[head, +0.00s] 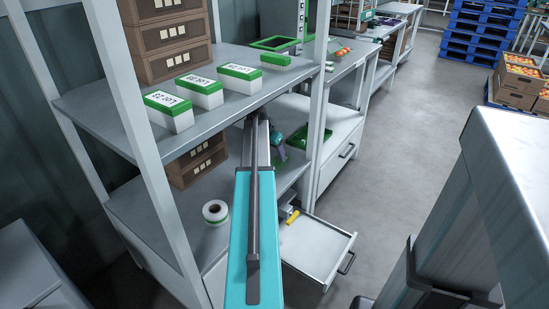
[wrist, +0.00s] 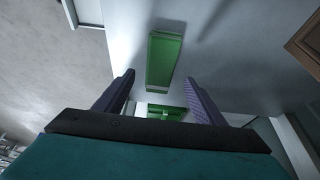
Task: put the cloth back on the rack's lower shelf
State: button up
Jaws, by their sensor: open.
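A flat green oblong (wrist: 165,60), which looks like the folded cloth, lies on a pale grey surface ahead of my gripper in the wrist view. I cannot be sure that it is cloth. My gripper (wrist: 160,95) is open, with its two dark purple fingers apart and nothing held between them. In the head view my arm reaches down past the upper shelf (head: 228,105) to the far end of the rack's lower shelf (head: 135,207). The gripper there is small and partly hidden by my arm.
Brown crates (head: 196,160) and a white roll (head: 215,212) stand on the lower shelf. Green-lidded boxes (head: 200,92) stand on the upper shelf. A rack post (head: 318,90) is close to my arm. An open drawer (head: 312,252) holds a yellow item (head: 292,216). A green tray (head: 298,138) is beyond.

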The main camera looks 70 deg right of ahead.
jog(key=v, duration=0.7)
jog(key=shift+p, duration=0.4)
dwell(0.6)
